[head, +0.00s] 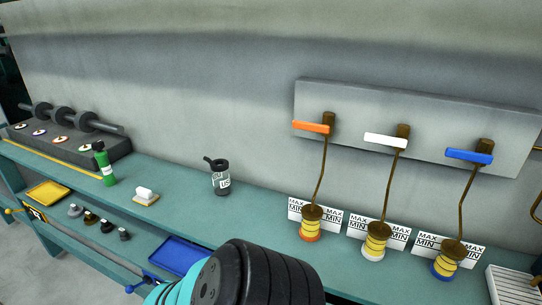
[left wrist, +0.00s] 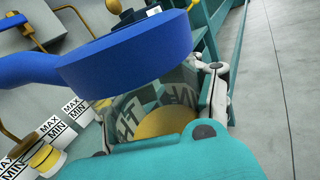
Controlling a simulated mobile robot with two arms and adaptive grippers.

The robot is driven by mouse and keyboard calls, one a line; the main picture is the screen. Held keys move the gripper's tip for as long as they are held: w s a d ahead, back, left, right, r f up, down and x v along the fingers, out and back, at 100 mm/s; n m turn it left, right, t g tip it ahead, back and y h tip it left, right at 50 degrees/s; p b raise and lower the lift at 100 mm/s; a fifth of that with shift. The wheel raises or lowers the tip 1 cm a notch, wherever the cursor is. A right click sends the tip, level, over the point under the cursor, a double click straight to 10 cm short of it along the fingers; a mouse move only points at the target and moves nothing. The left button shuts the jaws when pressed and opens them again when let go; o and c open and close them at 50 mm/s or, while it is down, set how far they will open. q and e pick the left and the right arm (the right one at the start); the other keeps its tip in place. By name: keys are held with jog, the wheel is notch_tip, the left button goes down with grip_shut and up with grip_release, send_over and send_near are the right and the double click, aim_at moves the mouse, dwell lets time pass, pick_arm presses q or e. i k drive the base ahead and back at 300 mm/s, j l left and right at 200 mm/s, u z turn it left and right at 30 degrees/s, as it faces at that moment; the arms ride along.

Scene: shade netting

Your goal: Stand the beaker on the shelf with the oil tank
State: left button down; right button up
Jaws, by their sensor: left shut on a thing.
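In the left wrist view my left gripper (left wrist: 165,98) is shut on a blue-topped thing, which I take to be the beaker (left wrist: 125,52). Its wide blue band has a stub reaching left and covers much of the jaws. Grey surfaces with pale letters and a yellow rounded part show below the band. In the head view only dark ribbed and cyan parts of my arm show at the bottom middle; the jaws are hidden. A dark lidded container with a white label (head: 220,178) stands on the teal shelf (head: 270,205); I cannot tell whether it is the oil tank. My right gripper is out of view.
Yellow spools (head: 311,222) with MAX/MIN cards line the right, below wall levers (head: 386,141). A blue tray (head: 182,255) sits lower. Bare shelf lies around the dark container.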

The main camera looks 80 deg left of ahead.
aim_at(230, 226)
jog(key=i+u, duration=0.15)
jog(key=u, duration=2.1)
jog(key=i+l+u, duration=0.15)
jog(key=l, duration=0.3)
jog(key=i+l+u, duration=0.15)
jog(key=l, duration=0.25)
jog(key=l+u, duration=0.15)
jog(key=l, duration=0.3)
